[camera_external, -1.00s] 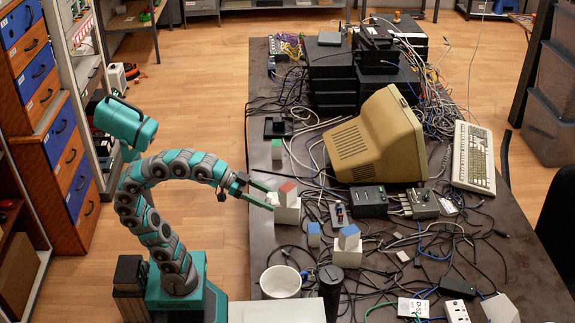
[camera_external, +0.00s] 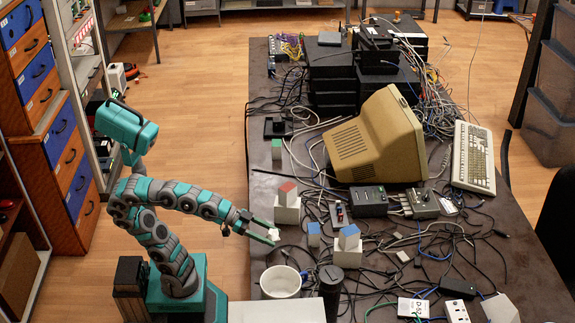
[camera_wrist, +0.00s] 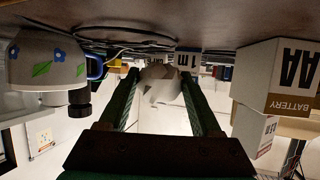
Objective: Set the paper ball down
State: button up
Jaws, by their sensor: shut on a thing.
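The paper ball (camera_external: 273,235) is small, white and crumpled. It sits between the tips of my gripper (camera_external: 267,231), near the table's left edge. In the wrist view, which looks upside down, the paper ball (camera_wrist: 160,85) shows at the far end of the two green fingers of my gripper (camera_wrist: 162,88). The fingers are shut on it. I cannot tell how high the ball is over the table.
The white cup (camera_external: 280,283) stands just in front of the gripper; its flowered side shows in the wrist view (camera_wrist: 40,70). A white block with a red top (camera_external: 287,208) stands behind. Small blue-topped blocks (camera_external: 349,240) and cables lie right. A battery box (camera_wrist: 262,85) is close.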

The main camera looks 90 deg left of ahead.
aim_at(270, 248)
jog(key=shift+f+b, duration=0.3)
jog(key=shift+f, duration=1.35)
jog(key=shift+f, duration=0.25)
jog(key=o, duration=1.3)
jog(key=shift+r+p, duration=0.25)
jog(key=shift+p, duration=0.05)
jog(key=shift+o, duration=0.3)
jog(key=v, duration=0.7)
jog(key=shift+s+d, duration=0.1)
jog(key=shift+s, duration=0.35)
